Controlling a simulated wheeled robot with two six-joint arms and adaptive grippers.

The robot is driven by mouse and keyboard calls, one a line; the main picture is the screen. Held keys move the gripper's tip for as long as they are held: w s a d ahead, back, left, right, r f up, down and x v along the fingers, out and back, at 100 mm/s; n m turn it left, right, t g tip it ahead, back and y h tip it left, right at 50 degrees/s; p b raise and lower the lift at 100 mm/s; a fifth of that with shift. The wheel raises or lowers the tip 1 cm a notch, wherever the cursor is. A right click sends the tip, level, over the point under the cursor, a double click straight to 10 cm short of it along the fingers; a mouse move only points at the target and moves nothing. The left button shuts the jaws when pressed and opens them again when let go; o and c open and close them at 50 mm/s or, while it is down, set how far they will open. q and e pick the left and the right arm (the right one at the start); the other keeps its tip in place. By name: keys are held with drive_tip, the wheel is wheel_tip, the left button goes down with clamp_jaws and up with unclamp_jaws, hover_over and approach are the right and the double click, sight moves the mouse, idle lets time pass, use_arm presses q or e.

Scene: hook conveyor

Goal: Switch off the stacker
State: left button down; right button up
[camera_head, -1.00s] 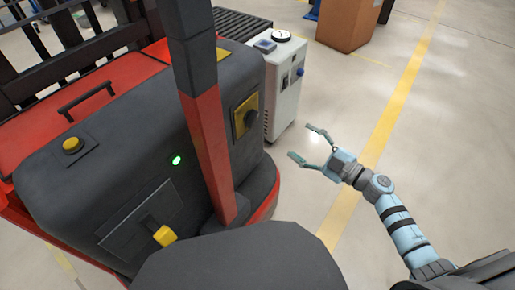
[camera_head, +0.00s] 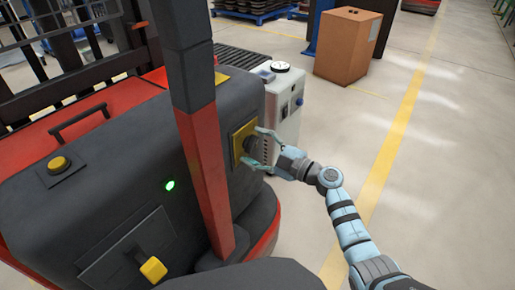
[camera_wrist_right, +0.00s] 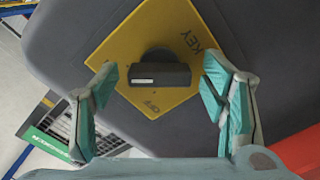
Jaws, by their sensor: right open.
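The stacker (camera_head: 110,150) is a red and dark grey machine filling the left of the head view. A green light (camera_head: 169,185) glows on its body. On its right side is a yellow plate (camera_wrist_right: 200,40) with a black key knob (camera_wrist_right: 158,72); the plate reads "KEY" and "OFF" in the right wrist view. My right gripper (camera_head: 258,148) is open at the knob, with its fingers on either side of it. In the right wrist view the knob lies between the fingertips, with gaps on both sides. My left gripper is not in view.
A red and black upright post (camera_head: 200,140) stands in front of the stacker body. A white cabinet (camera_head: 285,105) with a gauge stands just behind the plate. A cardboard box (camera_head: 347,45) is further back. The floor to the right is clear, with a yellow line (camera_head: 395,150).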

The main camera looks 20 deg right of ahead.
drive_tip(key=shift+c, duration=0.2)
drive_tip(key=shift+d, duration=0.1)
drive_tip(key=c, duration=1.1)
